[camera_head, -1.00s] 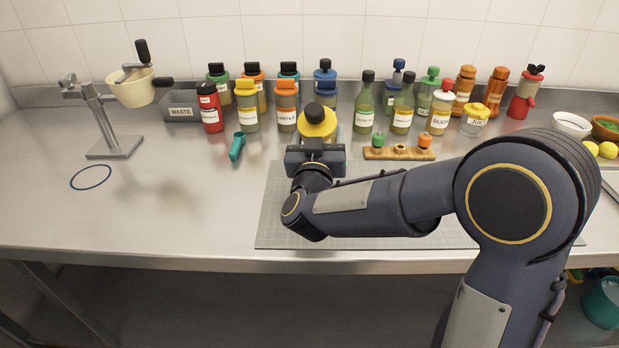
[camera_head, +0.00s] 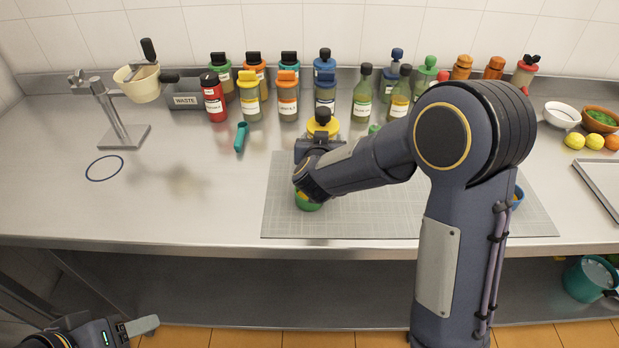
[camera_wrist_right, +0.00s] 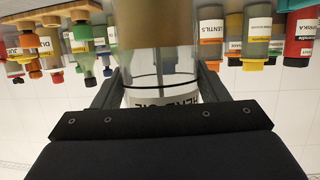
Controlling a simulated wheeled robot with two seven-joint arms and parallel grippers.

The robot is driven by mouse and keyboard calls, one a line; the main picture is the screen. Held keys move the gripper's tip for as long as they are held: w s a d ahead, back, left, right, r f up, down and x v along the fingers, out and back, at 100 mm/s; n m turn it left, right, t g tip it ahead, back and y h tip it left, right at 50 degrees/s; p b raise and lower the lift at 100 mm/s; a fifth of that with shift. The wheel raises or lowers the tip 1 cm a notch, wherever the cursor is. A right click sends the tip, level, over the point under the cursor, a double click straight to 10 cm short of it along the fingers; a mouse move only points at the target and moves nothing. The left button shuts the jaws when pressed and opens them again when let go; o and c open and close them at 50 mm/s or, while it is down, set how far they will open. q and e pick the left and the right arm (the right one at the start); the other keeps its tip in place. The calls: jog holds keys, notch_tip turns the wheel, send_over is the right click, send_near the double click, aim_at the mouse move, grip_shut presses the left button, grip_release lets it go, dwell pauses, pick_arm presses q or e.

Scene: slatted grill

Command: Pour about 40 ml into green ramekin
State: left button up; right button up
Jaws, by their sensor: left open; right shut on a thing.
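The green ramekin (camera_head: 308,204) sits on the grey gridded mat, mostly hidden behind my right forearm and wrist in the head view. My right gripper (camera_head: 319,143) is shut on a clear labelled container with a yellow cap (camera_head: 322,127), held beyond the ramekin. In the right wrist view, both fingers flank the clear container (camera_wrist_right: 160,68), which has a tan band at the picture's top and a partly covered label. I cannot read its fill level or tell its exact tilt. My left gripper (camera_head: 137,327) is open and empty at the lower left, off the counter's front.
Labelled bottles and jars (camera_head: 288,100) line the counter's back. A stand with a cream cup (camera_head: 143,86), a waste bin (camera_head: 187,99) and a teal tool (camera_head: 241,137) are left. A blue bowl (camera_head: 517,197) is partly hidden on the mat (camera_head: 390,220). The left counter is mostly clear.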

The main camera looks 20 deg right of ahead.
aim_at(323, 124)
jog(key=shift+w+d+f+g+p, duration=0.2)
jog(key=shift+g+p, duration=0.1)
jog(key=shift+p, duration=0.2)
notch_tip(323, 124, up, 6)
jog(key=p, duration=0.6)
jog(key=shift+f, duration=0.1)
jog(key=shift+a+f, duration=0.1)
